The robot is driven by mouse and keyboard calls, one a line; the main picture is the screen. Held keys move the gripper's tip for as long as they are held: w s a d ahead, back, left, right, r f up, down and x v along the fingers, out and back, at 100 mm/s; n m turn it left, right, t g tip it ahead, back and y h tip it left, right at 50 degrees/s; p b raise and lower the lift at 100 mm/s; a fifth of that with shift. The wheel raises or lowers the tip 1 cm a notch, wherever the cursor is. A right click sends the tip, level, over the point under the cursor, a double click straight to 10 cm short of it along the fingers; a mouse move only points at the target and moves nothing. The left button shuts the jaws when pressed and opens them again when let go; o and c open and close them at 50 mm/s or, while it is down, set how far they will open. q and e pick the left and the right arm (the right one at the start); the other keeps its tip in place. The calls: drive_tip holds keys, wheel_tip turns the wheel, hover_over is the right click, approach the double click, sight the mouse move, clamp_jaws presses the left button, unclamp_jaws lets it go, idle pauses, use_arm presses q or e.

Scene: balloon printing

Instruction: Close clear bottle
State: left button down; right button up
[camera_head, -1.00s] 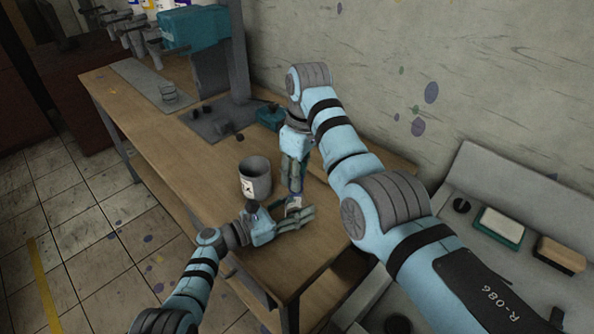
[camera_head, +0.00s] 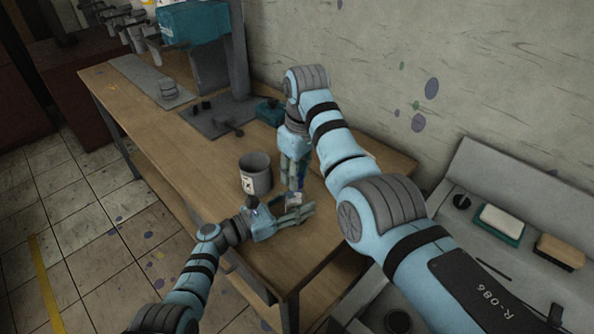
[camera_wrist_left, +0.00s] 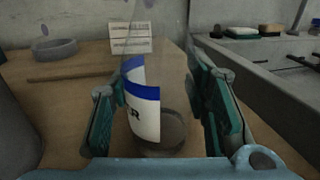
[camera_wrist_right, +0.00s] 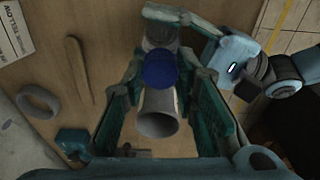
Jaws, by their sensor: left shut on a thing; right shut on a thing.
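The clear bottle (camera_wrist_left: 145,110) with a white and blue label stands upright between the fingers of my left gripper (camera_head: 301,206) in the left wrist view. That gripper is shut on it above the near part of the workbench. My right gripper (camera_head: 296,184) points straight down just above the left one and is shut on a pale cone-shaped cap (camera_wrist_right: 157,118). In the right wrist view a round blue part shows beyond the cone, in line with it. My fingers hide most of the bottle in the head view, and I cannot tell whether cap and bottle touch.
A grey cup (camera_head: 256,178) with a label stands close to my left gripper. The wooden workbench (camera_head: 180,140) also bears a ring (camera_wrist_right: 38,100), a stick (camera_wrist_right: 78,70) and a printed card (camera_wrist_left: 130,38). A teal machine (camera_head: 195,25) stands at the far end.

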drive_tip(key=shift+m, duration=0.6)
drive_tip(key=o, duration=0.7)
drive_tip(key=shift+c, duration=0.2)
drive_tip(key=shift+r, duration=0.1)
wheel_tip(320, 180, up, 4)
drive_tip(key=shift+r, duration=0.15)
drive_tip(key=o, duration=0.6)
drive_tip(key=shift+c, duration=0.2)
drive_tip(key=shift+r, duration=0.1)
